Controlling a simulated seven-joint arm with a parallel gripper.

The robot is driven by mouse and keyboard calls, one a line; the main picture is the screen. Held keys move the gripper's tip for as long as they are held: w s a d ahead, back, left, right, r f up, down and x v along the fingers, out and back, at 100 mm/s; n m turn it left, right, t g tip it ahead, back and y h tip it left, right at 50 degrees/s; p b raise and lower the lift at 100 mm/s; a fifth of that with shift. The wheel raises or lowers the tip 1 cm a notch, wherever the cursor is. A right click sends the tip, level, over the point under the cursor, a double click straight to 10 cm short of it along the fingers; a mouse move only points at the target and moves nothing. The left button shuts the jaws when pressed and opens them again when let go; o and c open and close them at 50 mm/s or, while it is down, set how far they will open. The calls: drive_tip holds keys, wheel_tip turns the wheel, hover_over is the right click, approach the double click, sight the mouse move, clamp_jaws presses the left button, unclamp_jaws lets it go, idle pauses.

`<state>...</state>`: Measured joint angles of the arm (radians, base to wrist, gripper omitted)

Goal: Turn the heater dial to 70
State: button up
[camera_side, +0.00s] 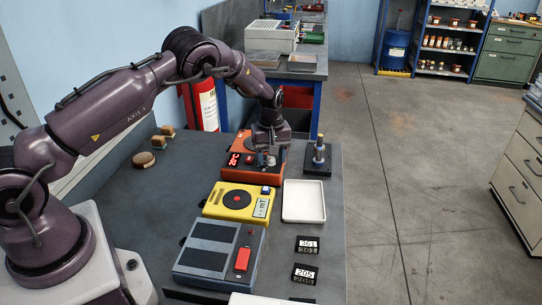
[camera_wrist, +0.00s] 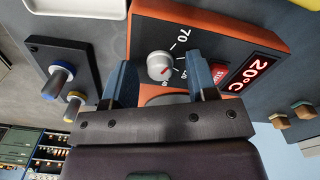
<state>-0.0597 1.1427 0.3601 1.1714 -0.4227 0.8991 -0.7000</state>
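The orange heater (camera_side: 243,174) stands on the bench in the side view, and it also shows in the wrist view (camera_wrist: 210,20). In the wrist view its face carries a white dial (camera_wrist: 160,66) with a red mark, a "70" label (camera_wrist: 183,34), a red START button (camera_wrist: 221,74) and a display (camera_wrist: 254,72) reading 20°C. My gripper (camera_wrist: 162,78) is open, with one finger on each side of the dial and gaps showing between them. In the side view my gripper (camera_side: 268,156) is over the heater's right part, largely covering the dial.
Beside the heater stands a dark block (camera_side: 318,165) with upright electrode-like pieces. In front are a yellow device (camera_side: 240,202) with a round plate, a white tray (camera_side: 304,201) and a grey device (camera_side: 219,250) with a red block. Small blocks (camera_side: 166,130) and a round wooden piece (camera_side: 143,160) lie left.

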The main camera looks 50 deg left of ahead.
sight(271, 157)
wheel_tip(271, 157, up, 13)
idle(0.6)
drive_tip(key=s+d+r+m+t, duration=0.2)
drive_tip(key=s+d+r+m, duration=0.2)
drive_tip(key=s, duration=0.6)
drive_tip(key=s+d+r+m+t, duration=0.1)
drive_tip(key=s+d+r+m, duration=0.4)
drive_tip(key=s, duration=0.6)
drive_tip(key=s+d+r+m+t, duration=0.2)
drive_tip(key=s+d+r+m, duration=0.2)
drive_tip(key=s+r, duration=0.3)
drive_tip(key=shift+s+d+r+m+t, duration=0.2)
drive_tip(key=shift+s+r+m+t, duration=0.15)
drive_tip(key=shift+s, duration=1.3)
